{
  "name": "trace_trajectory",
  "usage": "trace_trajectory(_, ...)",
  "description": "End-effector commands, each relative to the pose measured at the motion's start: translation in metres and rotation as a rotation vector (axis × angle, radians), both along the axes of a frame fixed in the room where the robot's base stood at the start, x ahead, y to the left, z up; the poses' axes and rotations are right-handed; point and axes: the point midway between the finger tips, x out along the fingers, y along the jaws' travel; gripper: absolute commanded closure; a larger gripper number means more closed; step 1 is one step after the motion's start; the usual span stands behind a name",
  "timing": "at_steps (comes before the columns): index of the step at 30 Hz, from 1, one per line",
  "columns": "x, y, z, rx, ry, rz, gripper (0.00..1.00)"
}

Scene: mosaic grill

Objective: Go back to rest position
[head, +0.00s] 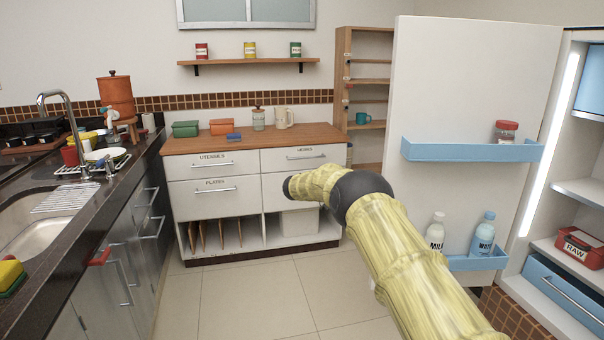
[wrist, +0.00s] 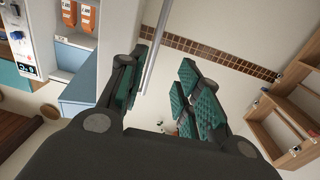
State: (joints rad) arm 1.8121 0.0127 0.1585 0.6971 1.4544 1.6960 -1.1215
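My gripper (wrist: 163,92) is open in the wrist view, its two fingers with green ribbed pads spread apart. I see nothing held between them. A thin grey metal bar (wrist: 158,45) shows beyond the gap, near the left finger; I cannot tell whether they touch. In the head view my yellow arm reaches from the bottom right toward the drawers, and its fingers cannot be made out there. The fridge door (head: 470,80) stands wide open beside my arm.
The fridge shelves (head: 580,190) are at the right, with a red RAW box (head: 580,248). Door bins hold a milk bottle (head: 435,232) and a water bottle (head: 484,235). A dark counter with a sink (head: 35,240) is at the left. The tiled floor (head: 255,305) is clear.

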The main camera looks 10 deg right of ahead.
Motion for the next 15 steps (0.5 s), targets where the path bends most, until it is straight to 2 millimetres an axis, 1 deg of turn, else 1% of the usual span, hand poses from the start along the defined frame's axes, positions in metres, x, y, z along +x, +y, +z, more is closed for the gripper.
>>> trace_trajectory(4, 0.001, 0.001, -0.012, -0.023, 0.017, 0.039, 0.66)
trace_trajectory(7, 0.001, 0.003, -0.031, -0.058, 0.042, 0.110, 0.66)
trace_trajectory(11, -0.001, 0.008, -0.070, -0.102, 0.093, 0.248, 0.66)
trace_trajectory(14, -0.007, 0.016, -0.107, -0.119, 0.141, 0.373, 0.66)
trace_trajectory(15, -0.012, 0.020, -0.123, -0.119, 0.163, 0.425, 0.66)
